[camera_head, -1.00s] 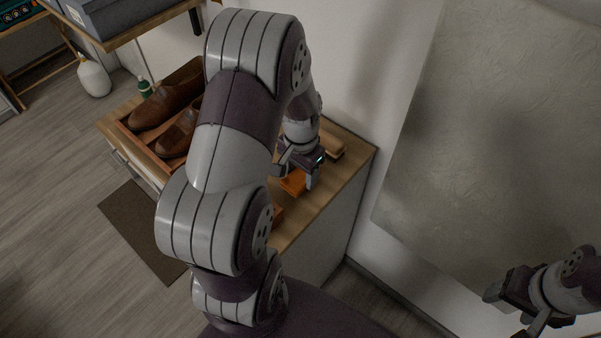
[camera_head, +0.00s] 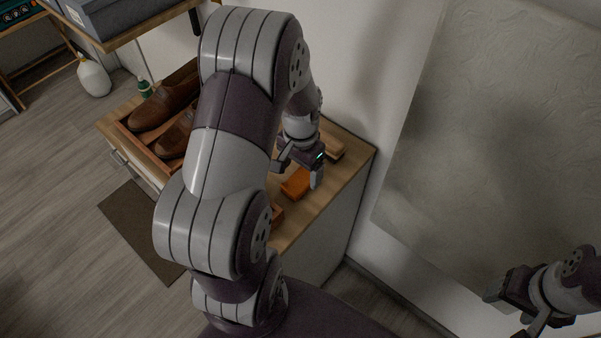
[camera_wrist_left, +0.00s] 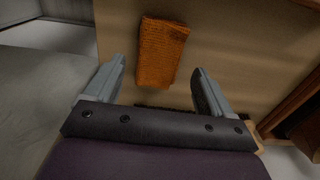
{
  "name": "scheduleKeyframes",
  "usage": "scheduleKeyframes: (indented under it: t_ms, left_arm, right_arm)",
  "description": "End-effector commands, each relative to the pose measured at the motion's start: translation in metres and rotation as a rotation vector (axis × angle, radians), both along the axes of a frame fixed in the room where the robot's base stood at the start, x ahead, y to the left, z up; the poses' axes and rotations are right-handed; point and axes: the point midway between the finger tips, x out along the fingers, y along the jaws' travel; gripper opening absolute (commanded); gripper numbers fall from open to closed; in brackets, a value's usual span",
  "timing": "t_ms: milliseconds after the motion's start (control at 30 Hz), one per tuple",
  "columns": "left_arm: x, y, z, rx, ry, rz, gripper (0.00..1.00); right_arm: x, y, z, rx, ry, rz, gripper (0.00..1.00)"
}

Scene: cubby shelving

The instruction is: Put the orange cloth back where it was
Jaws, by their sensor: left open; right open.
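The orange cloth (camera_head: 296,183) is a small folded rectangle lying on the wooden cabinet top, near its right end. In the left wrist view the cloth (camera_wrist_left: 161,52) lies flat just beyond my left fingertips, roughly centred between them. My right gripper (camera_head: 507,312) is open and empty at the lower right, in front of the wall panel and far from the cloth.
A wooden tray (camera_head: 128,136) on the cabinet (camera_head: 340,198) holds brown shoes (camera_head: 165,100). A wooden-backed brush (camera_head: 332,147) lies behind my left gripper. My left arm hides much of the cabinet top. A large grey panel (camera_head: 490,150) covers the right wall.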

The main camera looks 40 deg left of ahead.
Motion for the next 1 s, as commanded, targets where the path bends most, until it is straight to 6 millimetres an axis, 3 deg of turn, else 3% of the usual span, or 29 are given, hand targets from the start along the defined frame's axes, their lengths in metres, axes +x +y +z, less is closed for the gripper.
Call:
scheduleKeyframes:
  t_ms: [33,200,400,467,733,833,1000]
  left_arm:
    - [0.002,0.0,0.016,0.002,-0.007,0.0,0.83]
    - [0.001,0.0,0.061,0.002,-0.004,0.0,0.83]
    - [0.0,-0.001,0.091,0.0,-0.001,0.0,0.83]
    - [-0.001,-0.008,0.094,0.002,-0.005,0.0,0.83]
    - [-0.041,-0.093,0.08,-0.005,-0.089,0.039,0.83]
    - [-0.056,-0.109,0.075,-0.012,-0.109,0.054,0.83]
    - [-0.061,-0.113,0.073,-0.016,-0.117,0.064,0.83]
  right_arm:
    - [0.0,0.0,0.003,0.0,0.0,0.0,0.65]
    - [0.0,0.0,0.005,0.0,0.0,0.0,0.65]
    - [0.0,0.0,0.007,0.0,0.0,0.0,0.65]
    - [0.0,0.0,0.007,0.0,0.0,0.0,0.65]
    - [0.0,0.0,0.007,0.0,0.0,0.0,0.65]
    - [0.0,0.0,0.007,0.0,0.0,0.0,0.65]
    - [0.0,0.0,0.007,0.0,0.0,0.0,0.65]
